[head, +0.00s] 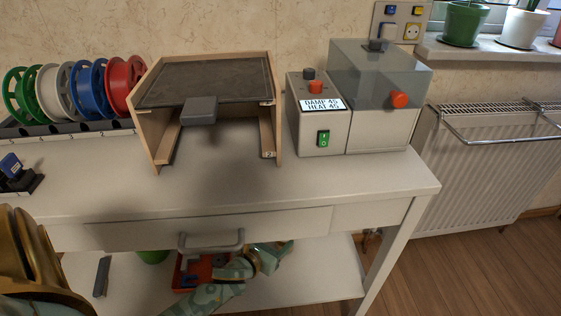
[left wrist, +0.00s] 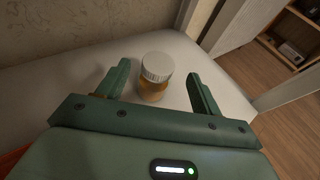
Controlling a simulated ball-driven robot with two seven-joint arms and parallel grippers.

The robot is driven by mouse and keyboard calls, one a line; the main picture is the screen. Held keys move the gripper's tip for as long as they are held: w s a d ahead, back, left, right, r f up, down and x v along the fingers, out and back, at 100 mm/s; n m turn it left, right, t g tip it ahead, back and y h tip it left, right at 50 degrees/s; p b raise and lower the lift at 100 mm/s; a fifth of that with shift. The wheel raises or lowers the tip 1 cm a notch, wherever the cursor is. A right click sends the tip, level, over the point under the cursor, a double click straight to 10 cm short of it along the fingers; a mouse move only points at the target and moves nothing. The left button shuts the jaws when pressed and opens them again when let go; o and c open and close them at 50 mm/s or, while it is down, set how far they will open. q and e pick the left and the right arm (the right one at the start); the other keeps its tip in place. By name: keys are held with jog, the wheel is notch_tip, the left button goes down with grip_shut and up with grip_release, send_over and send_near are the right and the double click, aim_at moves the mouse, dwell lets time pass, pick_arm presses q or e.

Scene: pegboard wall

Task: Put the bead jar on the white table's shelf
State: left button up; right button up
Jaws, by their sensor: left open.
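The bead jar (left wrist: 155,78) has a white ribbed lid and an amber body. In the left wrist view it stands upright on a white surface, which looks like the white table's lower shelf (head: 318,281). My left gripper (left wrist: 158,68) is open, with one finger on each side of the jar and a visible gap to each. In the head view my left gripper (head: 272,256) reaches in over the shelf under the drawer, and the jar cannot be made out there. My right gripper is not in view.
The drawer (head: 130,236) with its grey handle (head: 211,245) hangs above the shelf. A red tray (head: 186,272), a green item (head: 152,257) and a grey bar (head: 102,277) are on the shelf to the left. A white table leg (head: 392,255) bounds the right side.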

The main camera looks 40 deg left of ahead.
pick_arm(q)
jog(key=p+v, duration=0.1)
jog(key=v, duration=0.3)
jog(key=shift+s+d, duration=0.1)
jog(key=shift+s, duration=0.2)
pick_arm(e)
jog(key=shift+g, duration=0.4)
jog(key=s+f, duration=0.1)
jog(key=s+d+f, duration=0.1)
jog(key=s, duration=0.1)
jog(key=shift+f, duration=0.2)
pick_arm(q)
jog(key=s+d+f+n+g, duration=0.2)
jog(key=s+n, duration=0.6)
jog(key=s, duration=0.4)
jog(key=s+d+f+n+g, duration=0.2)
jog(key=s+f+n+g, duration=0.2)
jog(key=s+n+g, duration=0.3)
jog(key=s+d+f+n+g, duration=0.3)
jog(key=s+n, duration=0.8)
jog(key=s, duration=0.6)
jog(key=shift+s+g, duration=0.4)
jog(key=shift+g, duration=0.3)
jog(key=shift+d, duration=0.1)
